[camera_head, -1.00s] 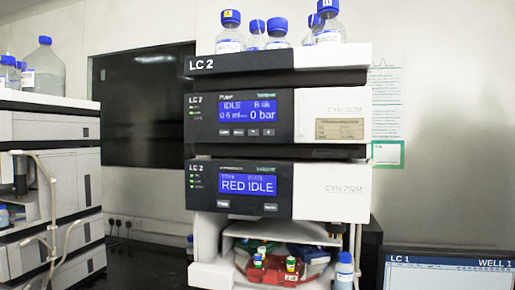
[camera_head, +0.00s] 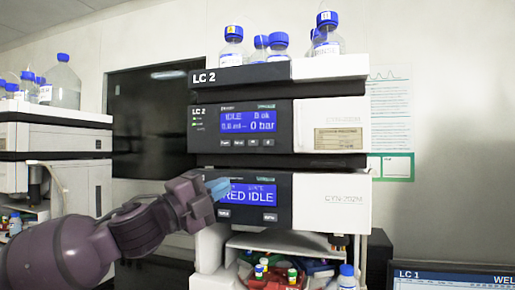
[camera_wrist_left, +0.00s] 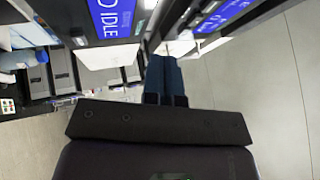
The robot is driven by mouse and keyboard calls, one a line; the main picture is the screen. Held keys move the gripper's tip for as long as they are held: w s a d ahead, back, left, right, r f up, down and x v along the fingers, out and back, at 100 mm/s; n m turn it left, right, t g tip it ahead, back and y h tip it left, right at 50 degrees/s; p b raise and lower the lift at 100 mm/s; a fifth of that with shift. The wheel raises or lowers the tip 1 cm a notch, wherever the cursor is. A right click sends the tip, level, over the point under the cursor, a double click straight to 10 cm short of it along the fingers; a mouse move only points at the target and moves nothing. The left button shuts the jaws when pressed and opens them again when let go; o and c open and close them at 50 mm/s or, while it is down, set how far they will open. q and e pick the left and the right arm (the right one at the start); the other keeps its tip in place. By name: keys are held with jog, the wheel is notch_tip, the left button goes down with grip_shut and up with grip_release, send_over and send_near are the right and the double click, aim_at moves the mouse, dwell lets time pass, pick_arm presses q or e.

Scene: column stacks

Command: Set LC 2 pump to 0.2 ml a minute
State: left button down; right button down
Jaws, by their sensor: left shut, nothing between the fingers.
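The LC 2 stack (camera_head: 204,78) stands in the middle of the head view. Its upper unit, the pump module (camera_head: 330,112), has a blue display (camera_head: 248,121) reading IDLE and 0 bar; the flow figure in ml is too small to read surely. A row of small buttons (camera_head: 246,142) sits below that display. The lower unit's display (camera_head: 250,194) reads RED IDLE. My left gripper (camera_head: 218,187) is shut and empty, its blue fingers in front of the lower unit's left part, below the pump buttons. The fingers also show in the wrist view (camera_wrist_left: 165,75). My right gripper is out of view.
Blue-capped bottles (camera_head: 328,35) stand on top of the stack. An open bay with coloured vials (camera_head: 276,272) is below. Another instrument (camera_head: 55,140) stands at left, and an LC 1 monitor (camera_head: 455,275) at lower right.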

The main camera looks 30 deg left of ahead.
aim_at(247, 145)
pick_arm(q)
jog(key=s+d+r+m+h, duration=0.2)
jog(key=s+d+r+m, duration=0.2)
jog(key=r, duration=0.4)
jog(key=shift+d+r+m+h, duration=0.15)
jog(key=shift+d+m+h, duration=0.25)
jog(key=shift+d, duration=0.4)
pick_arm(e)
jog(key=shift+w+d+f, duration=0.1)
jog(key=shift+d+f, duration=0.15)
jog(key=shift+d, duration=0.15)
pick_arm(q)
jog(key=shift+w, duration=0.15)
